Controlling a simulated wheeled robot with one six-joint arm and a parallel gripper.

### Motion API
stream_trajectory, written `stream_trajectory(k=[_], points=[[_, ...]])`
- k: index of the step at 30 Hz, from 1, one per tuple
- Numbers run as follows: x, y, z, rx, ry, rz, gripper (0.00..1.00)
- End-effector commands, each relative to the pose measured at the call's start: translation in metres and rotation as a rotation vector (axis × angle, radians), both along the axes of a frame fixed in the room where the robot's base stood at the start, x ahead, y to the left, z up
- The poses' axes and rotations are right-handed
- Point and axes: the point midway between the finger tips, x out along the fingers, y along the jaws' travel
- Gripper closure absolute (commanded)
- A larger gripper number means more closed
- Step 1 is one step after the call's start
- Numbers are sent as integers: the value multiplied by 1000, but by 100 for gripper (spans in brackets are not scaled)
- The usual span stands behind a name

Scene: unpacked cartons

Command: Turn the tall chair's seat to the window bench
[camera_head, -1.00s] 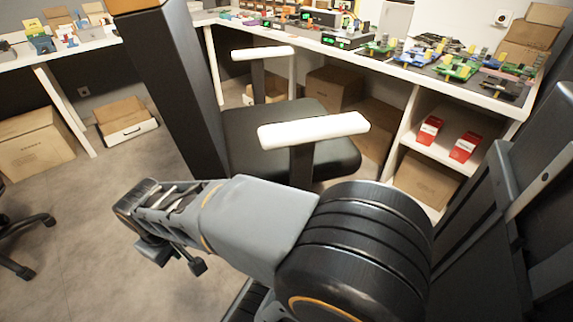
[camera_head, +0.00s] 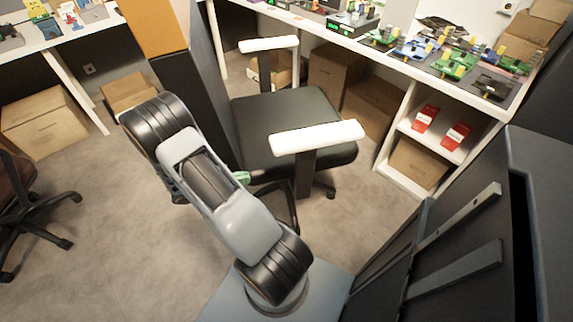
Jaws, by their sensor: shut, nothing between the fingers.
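The tall chair's black seat (camera_head: 283,118) is in the middle of the head view, between two white armrests, a far one (camera_head: 269,44) and a near one (camera_head: 318,137). A tall dark upright panel (camera_head: 205,85) rises at the seat's left edge and looks like its back. The seat's open side faces right. A white bench (camera_head: 345,42) with electronics runs behind the chair, and a second bench (camera_head: 60,38) is at upper left. No window shows, so I cannot tell which is the window bench.
Another chair's wheeled base (camera_head: 45,222) is at the left edge. Cartons stand under the benches, one at left (camera_head: 45,122). A shelf (camera_head: 435,140) with red boxes is right of the chair. Bare floor (camera_head: 110,240) lies at lower left.

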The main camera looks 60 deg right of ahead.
Motion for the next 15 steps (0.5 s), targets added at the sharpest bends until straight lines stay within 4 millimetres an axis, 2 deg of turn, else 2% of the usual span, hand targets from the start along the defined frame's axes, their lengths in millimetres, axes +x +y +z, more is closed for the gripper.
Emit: stream_trajectory(k=[5,15], points=[[-14,-14,-1,-4,14,3,100],[-60,-58,-1,-4,11,1,100]])
